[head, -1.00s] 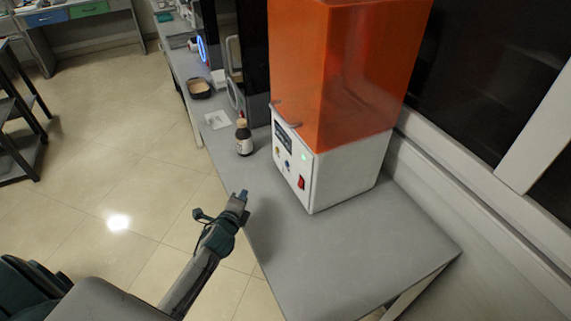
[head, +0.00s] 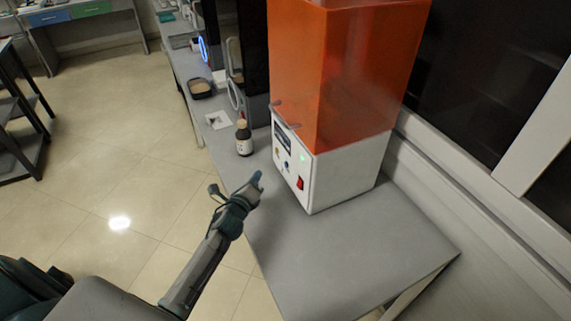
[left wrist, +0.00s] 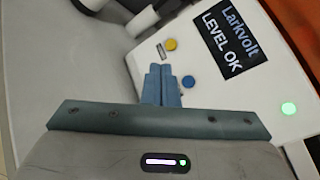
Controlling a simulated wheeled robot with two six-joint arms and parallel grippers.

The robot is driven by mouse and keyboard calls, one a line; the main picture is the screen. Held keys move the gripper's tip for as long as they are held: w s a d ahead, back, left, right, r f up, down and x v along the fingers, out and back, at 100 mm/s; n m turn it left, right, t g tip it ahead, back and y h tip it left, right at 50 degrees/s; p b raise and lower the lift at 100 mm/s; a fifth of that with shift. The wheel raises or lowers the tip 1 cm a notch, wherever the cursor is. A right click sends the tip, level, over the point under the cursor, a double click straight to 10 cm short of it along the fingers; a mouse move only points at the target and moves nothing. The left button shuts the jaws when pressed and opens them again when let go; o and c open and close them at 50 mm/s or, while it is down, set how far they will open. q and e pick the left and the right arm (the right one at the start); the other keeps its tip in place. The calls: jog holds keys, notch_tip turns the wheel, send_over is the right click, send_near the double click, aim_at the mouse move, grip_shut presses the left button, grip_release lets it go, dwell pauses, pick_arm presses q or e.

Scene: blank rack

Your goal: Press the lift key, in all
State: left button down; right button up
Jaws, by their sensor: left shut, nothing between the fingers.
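A machine with a white base (head: 345,178) and an orange hood (head: 345,75) stands on the grey bench. Its front panel has a display (left wrist: 230,38) reading "Larkvolt LEVEL OK". A yellow button (left wrist: 170,44) and a blue button (left wrist: 188,81) sit beside the display, with a small slot-like mark by the yellow one. I see no readable label saying which is the lift key. My left gripper (head: 258,178) is shut and empty, in front of the panel. In the left wrist view its fingertips (left wrist: 160,69) appear just beside the two buttons; contact cannot be told.
A green light (left wrist: 288,109) and a red switch (head: 300,183) are also on the panel. A dark bottle (head: 243,138) stands on the bench left of the machine. The bench top (head: 340,250) in front is clear.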

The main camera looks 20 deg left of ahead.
aim_at(287, 165)
pick_arm(q)
jog(key=w+d, duration=0.4)
jog(key=w, duration=0.1)
jog(key=shift+d, duration=0.2)
dwell(1.1)
dwell(0.9)
jog(key=shift+w+d, duration=0.3)
